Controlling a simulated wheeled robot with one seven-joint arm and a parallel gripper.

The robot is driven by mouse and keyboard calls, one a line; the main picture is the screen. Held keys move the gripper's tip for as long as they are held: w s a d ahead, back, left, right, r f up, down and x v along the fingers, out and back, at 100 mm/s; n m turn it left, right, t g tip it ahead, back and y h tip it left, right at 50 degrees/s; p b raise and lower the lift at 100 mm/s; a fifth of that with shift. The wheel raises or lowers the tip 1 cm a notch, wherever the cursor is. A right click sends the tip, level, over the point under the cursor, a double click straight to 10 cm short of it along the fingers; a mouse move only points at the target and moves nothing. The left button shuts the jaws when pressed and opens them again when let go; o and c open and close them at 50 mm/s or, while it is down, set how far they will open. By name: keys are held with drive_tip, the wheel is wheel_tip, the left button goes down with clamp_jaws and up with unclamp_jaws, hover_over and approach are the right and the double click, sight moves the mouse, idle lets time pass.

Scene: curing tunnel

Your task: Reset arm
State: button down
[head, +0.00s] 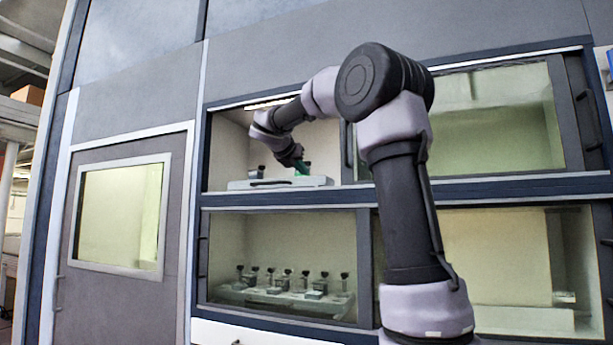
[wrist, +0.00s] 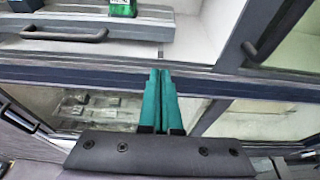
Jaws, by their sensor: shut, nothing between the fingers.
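My gripper (wrist: 160,74) shows in the wrist view with its two green fingers side by side, shut and empty. Its tips lie over the dark blue front rail, just below the pale tray's front in the picture. In the head view my gripper (head: 302,168) is a small green shape at the upper left opening, in front of or over the pale tray (head: 325,181). I cannot tell its exact gap to the tray. My arm reaches across from the right of the head view, bent high at the elbow.
The tray has a dark handle (wrist: 64,34) and a green-and-black item (wrist: 122,7) on it. Below, behind glass, a lower tray (head: 285,300) bears several dark-topped pieces. The upper right glass panel (head: 490,115) and the frame rails lie close to my arm. A grey door (head: 120,250) stands left.

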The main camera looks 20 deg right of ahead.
drive_tip(key=shift+s+a+r, duration=0.15)
drive_tip(key=shift+s+a, duration=0.2)
drive_tip(key=s+a+f+m+g+y, duration=0.1)
drive_tip(key=s+a+f+m+y, duration=0.2)
drive_tip(key=s+f+m, duration=0.6)
drive_tip(key=s+a+f+m+g+y, duration=0.1)
drive_tip(key=s+a+f+m+y, duration=0.3)
drive_tip(key=s+f+m, duration=0.6)
drive_tip(key=s+a+f+m+g+y, duration=0.1)
drive_tip(key=s+a+f+m+y, duration=0.3)
drive_tip(key=s+f+m, duration=0.5)
drive_tip(key=s+m+y, duration=0.1)
drive_tip(key=s+m, duration=0.2)
drive_tip(key=s, duration=0.1)
drive_tip(key=shift+s+f, duration=0.2)
drive_tip(key=shift+f, duration=0.15)
drive_tip(key=shift+a, duration=0.1)
